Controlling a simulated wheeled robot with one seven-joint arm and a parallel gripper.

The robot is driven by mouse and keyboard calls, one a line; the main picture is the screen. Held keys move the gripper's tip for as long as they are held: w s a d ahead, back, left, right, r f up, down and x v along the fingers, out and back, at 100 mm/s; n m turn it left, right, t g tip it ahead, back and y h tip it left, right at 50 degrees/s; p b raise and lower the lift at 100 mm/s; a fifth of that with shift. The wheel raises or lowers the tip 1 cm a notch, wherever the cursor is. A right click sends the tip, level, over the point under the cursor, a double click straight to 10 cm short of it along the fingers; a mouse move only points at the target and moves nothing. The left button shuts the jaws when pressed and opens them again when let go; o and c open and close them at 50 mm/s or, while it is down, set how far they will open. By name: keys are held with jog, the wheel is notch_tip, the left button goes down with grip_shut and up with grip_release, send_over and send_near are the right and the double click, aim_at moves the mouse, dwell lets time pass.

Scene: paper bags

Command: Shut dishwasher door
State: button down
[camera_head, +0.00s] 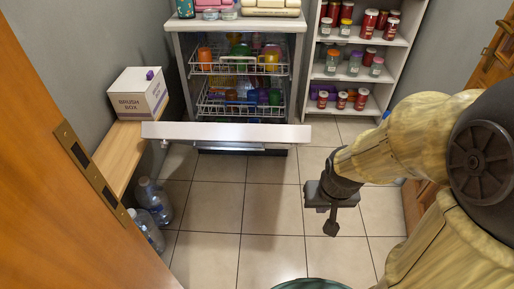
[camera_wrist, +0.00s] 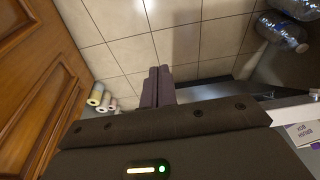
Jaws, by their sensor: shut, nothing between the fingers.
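The dishwasher (camera_head: 180,60) stands at the back in the head view. Its door (camera_head: 227,132) is open, folded down and jutting out nearly level, with its pale edge toward me. Two racks of coloured cups and dishes show inside the dishwasher. My gripper (camera_head: 331,226) is right of the door and nearer to me, pointing down, apart from it. In the wrist view the two dark fingers (camera_wrist: 158,88) are together with nothing between them. A pale edge right of the gripper in the wrist view may be the door; I cannot tell.
A white brush box (camera_head: 139,95) sits on a wooden bench (camera_head: 118,158) at the left, with water bottles (camera_head: 150,204) below. A shelf of jars (camera_head: 350,66) stands right of the dishwasher. A wooden door (camera_head: 60,200) fills the left foreground. The tiled floor between is clear.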

dwell(0.3)
jog(key=w+f+n+t+h+b, duration=0.2)
jog(key=w+f+t+h+b, duration=0.55)
jog(key=w+f, duration=1.3)
jog(key=s+a+r+n+t+y+b, duration=0.1)
jog(key=s+a+n+t+y+b, duration=0.1)
jog(key=a+n+t, duration=0.4)
jog(key=s+a+n+t+y+b, duration=0.2)
jog(key=a+n+t+y+b, duration=0.1)
jog(key=a+n+t, duration=0.4)
jog(key=n+t+y, duration=0.1)
jog(key=n+t, duration=0.1)
jog(key=t, duration=0.1)
jog(key=shift+r+n+b, duration=0.35)
jog(key=shift+n+b, duration=0.05)
